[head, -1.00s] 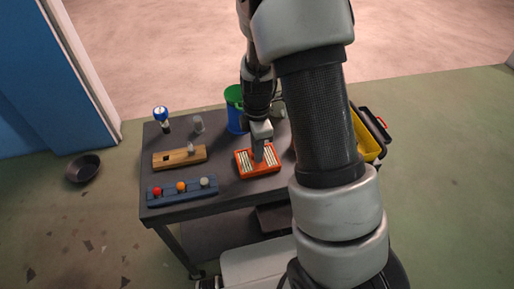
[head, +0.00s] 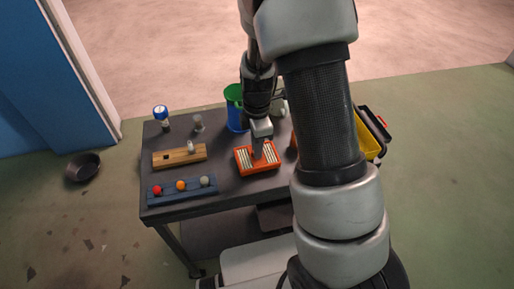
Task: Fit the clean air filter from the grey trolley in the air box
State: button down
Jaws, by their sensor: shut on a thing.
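The clean air filter (head: 244,162) is an orange frame with pale pleats. It is at the grey trolley's (head: 230,195) top, near the front middle. My gripper (head: 258,154) points down at the filter's middle and is shut on it. The fingertips are small and partly hidden against the filter. I cannot tell whether the filter touches the trolley top or is slightly above it. The air box is not recognisable in this view.
Left of the filter are a wooden block (head: 180,156), a blue rack with coloured balls (head: 181,187) and a blue-capped can (head: 161,117). A yellow and black container (head: 369,135) is at right. A dark bowl (head: 83,167) lies on the floor.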

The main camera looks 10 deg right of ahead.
jog(key=shift+r+p, duration=1.75)
jog(key=shift+r, duration=1.25)
